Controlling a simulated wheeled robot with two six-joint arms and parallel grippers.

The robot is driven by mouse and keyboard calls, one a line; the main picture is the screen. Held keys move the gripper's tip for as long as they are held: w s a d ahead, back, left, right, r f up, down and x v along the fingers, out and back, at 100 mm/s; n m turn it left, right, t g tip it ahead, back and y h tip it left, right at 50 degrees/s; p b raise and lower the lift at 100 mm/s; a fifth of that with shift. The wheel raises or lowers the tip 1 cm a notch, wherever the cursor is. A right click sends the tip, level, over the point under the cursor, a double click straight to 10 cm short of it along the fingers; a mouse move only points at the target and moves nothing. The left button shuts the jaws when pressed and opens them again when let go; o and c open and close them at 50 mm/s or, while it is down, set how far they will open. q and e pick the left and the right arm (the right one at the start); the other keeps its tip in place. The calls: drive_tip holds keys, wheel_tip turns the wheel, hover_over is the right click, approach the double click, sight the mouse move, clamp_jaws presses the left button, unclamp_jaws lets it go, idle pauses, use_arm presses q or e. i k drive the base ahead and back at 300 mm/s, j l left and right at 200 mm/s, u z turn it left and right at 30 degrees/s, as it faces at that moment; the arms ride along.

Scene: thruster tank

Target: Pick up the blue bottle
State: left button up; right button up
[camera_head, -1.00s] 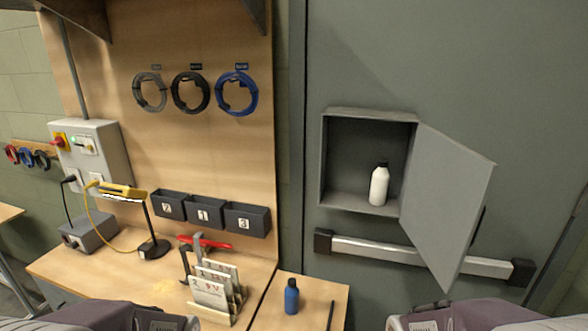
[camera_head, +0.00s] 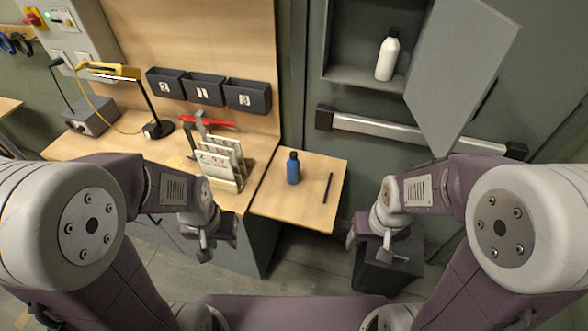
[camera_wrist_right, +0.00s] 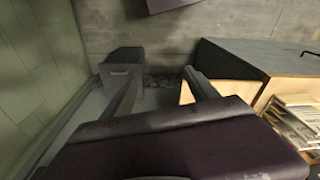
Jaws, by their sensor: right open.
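The blue bottle (camera_head: 293,169) with a black cap stands upright on a small wooden side table (camera_head: 270,206), seen in the head view. My left gripper (camera_head: 218,246) is open and empty, lower left of the bottle and apart from it. My right gripper (camera_head: 371,249) is open and empty, to the right of the side table and lower than the bottle in the picture. In the right wrist view both fingers of this gripper (camera_wrist_right: 160,85) are spread with nothing between them. The bottle does not show there.
A black pen-like stick (camera_head: 327,188) lies right of the bottle. A rack of cards (camera_head: 220,165) stands on the workbench at left. A white bottle (camera_head: 387,57) stands in the open wall cabinet (camera_head: 362,76). A dark box (camera_head: 388,267) is below my right gripper.

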sight(293, 164)
drive_tip(key=i+j+z, duration=0.1)
drive_tip(key=j+z, duration=0.3)
drive_tip(key=j, duration=0.25)
drive_tip(key=j+z, duration=0.35)
drive_tip(key=j, duration=0.25)
drive_tip(key=k+j+z, duration=0.1)
drive_tip(key=j+z, duration=0.3)
drive_tip(key=j, duration=0.25)
